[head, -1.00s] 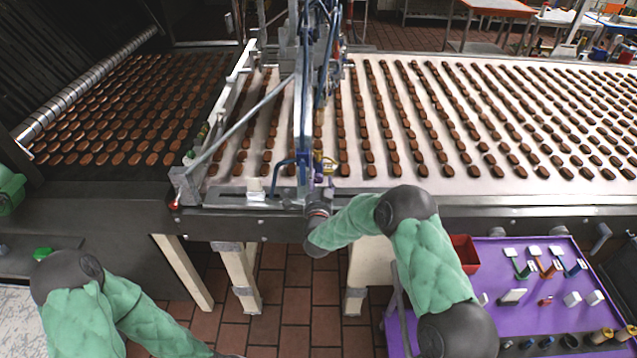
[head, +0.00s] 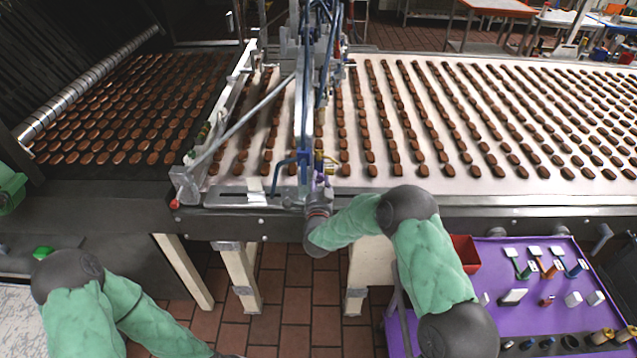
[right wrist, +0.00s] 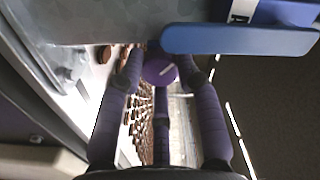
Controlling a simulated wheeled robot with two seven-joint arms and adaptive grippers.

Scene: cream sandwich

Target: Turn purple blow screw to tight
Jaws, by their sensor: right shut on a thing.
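The purple blow screw (right wrist: 160,68) shows in the right wrist view as a round purple knob with a pale line across its face, below a blue handle. My right gripper (right wrist: 160,76) has its dark fingers closed around the knob from both sides and below. In the head view my right gripper (head: 320,190) is at the front of the machine's upright post, mostly hidden by my own wrist, and the knob cannot be made out clearly there. My left arm hangs low at the left, with its gripper out of view.
A blue handle (right wrist: 240,39) lies close above the right fingers. The post (head: 303,110) with blue hoses rises over the pale conveyor (head: 560,85) of brown biscuits. A purple table (head: 470,325) with brushes and a red bin (head: 466,252) stands at lower right.

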